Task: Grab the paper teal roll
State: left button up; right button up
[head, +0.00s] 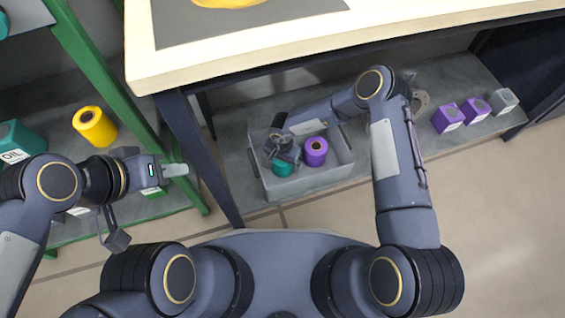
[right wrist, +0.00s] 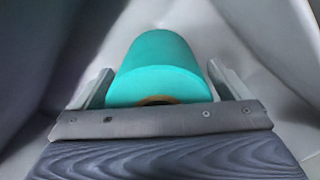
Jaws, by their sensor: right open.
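The teal roll (head: 282,168) lies in a grey bin (head: 318,183) on the low shelf in the head view, partly hidden by my right gripper (head: 284,156). In the right wrist view the teal roll (right wrist: 158,62) sits between the two fingers of my right gripper (right wrist: 160,88), with one finger on each side. These fingers are apart; I cannot tell whether they touch the roll. My left gripper (head: 177,170) is away to the left, by the green rack, with nothing seen in it; its jaw opening is unclear.
A purple roll (head: 316,151) stands in the bin beside the teal one. Purple boxes (head: 448,117) and a grey box (head: 503,100) are at the right of the low shelf. A yellow roll (head: 94,126) is on the green rack (head: 105,85). The table (head: 400,30) overhangs the shelf.

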jog(key=c, duration=1.2)
jog(key=shift+r, duration=0.1)
jog(key=shift+c, duration=0.4)
jog(key=shift+r, duration=0.1)
